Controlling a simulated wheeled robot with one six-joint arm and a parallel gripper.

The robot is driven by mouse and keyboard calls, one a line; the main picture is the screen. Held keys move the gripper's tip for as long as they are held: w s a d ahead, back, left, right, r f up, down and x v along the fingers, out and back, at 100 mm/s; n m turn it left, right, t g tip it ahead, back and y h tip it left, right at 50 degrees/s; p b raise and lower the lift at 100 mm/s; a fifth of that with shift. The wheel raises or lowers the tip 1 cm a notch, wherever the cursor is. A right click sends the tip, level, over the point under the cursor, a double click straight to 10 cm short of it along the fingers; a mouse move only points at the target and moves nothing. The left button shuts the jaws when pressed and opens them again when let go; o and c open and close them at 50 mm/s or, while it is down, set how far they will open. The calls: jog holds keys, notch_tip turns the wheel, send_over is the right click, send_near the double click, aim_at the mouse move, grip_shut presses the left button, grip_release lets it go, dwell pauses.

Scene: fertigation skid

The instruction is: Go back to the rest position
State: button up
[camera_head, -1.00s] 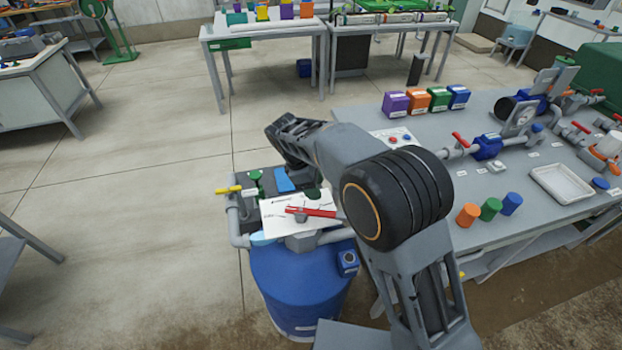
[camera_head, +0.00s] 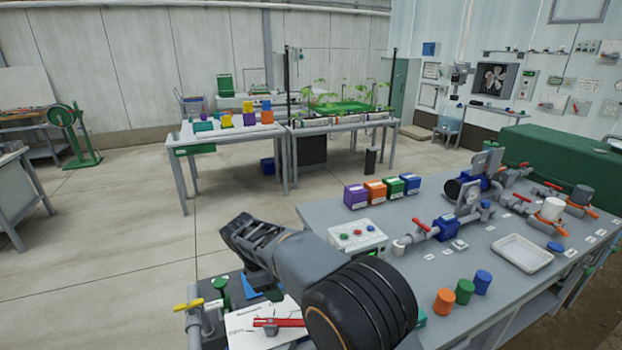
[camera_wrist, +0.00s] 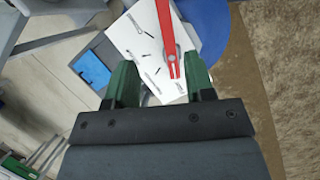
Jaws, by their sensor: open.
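My gripper shows in the wrist view (camera_wrist: 160,85), with its two green fingers apart and nothing held between them.
A grey bench (camera_head: 400,285) stands to the right with pipes, a blue valve body (camera_head: 440,229), a button box (camera_head: 357,236), coloured boxes and caps, and a white tray (camera_head: 522,252). A yellow-handled valve (camera_head: 188,306) is left of the sheet.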

jog(key=s+d+r+m+t+y, duration=0.1)
jog(key=s+d+r+m+y, duration=0.1)
jog(key=s+d+m, duration=0.6)
jog(key=s+d+r+m+t+y, duration=0.2)
jog(key=s+d+m, duration=0.6)
jog(key=d, duration=1.1)
jog(key=shift+r+m, duration=0.6)
jog(key=shift+m, duration=0.4)
jog(key=shift+s, duration=0.2)
jog(key=shift+c, duration=0.4)
